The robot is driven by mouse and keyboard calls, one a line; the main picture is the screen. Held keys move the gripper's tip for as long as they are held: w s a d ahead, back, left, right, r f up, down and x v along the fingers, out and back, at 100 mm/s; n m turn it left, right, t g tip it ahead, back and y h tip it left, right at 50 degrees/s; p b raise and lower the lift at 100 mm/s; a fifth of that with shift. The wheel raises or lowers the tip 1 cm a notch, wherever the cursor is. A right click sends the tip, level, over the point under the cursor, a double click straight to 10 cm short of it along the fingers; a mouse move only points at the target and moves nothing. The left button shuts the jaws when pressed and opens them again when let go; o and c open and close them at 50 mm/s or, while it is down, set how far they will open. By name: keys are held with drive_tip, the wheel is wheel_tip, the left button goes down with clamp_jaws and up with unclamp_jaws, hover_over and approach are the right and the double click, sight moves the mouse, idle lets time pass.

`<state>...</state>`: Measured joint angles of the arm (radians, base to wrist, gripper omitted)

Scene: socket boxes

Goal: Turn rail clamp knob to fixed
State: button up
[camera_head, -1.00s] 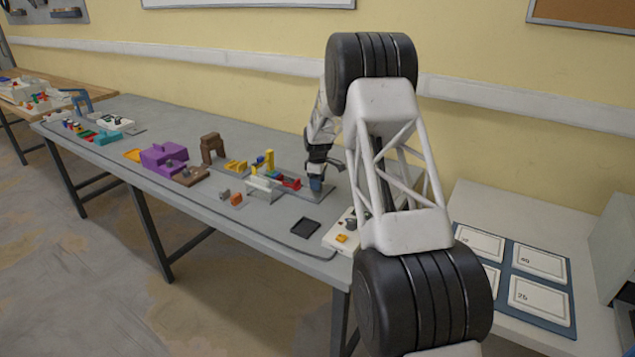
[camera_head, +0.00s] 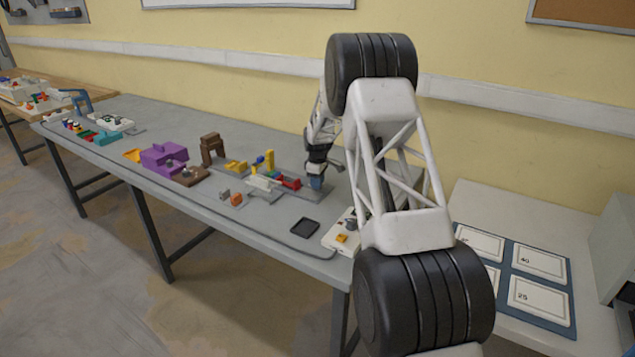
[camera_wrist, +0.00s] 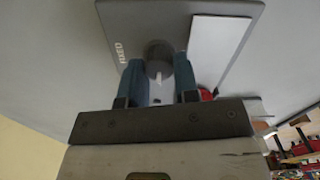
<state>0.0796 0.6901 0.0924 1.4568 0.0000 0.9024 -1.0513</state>
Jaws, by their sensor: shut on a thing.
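In the wrist view, a rounded dark grey knob (camera_wrist: 158,58) stands on a grey plate (camera_wrist: 135,18) that bears the word FIXED along its left edge. My gripper (camera_wrist: 158,80) has its two teal fingertips on either side of the knob and is shut on it. The knob's pointing direction cannot be told. In the head view, my gripper (camera_head: 316,183) is down at the right part of the grey bench, beside red parts; the knob is hidden there.
A white flat piece (camera_wrist: 218,45) lies right of the knob in the wrist view. In the head view, red blocks (camera_head: 290,183), a yellow part (camera_head: 269,160) and a white piece (camera_head: 262,182) stand left of my gripper. A black tray (camera_head: 305,227) lies nearer the front edge.

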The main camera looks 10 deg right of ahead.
drive_tip(key=m, duration=0.4)
drive_tip(key=shift+m, duration=0.3)
drive_tip(key=m, duration=0.4)
drive_tip(key=shift+w+d, duration=0.1)
drive_tip(key=m, duration=0.4)
drive_tip(key=shift+d+m, duration=0.1)
drive_tip(key=shift+m, duration=2.2)
drive_tip(key=o, duration=0.9)
drive_tip(key=shift+r, duration=0.15)
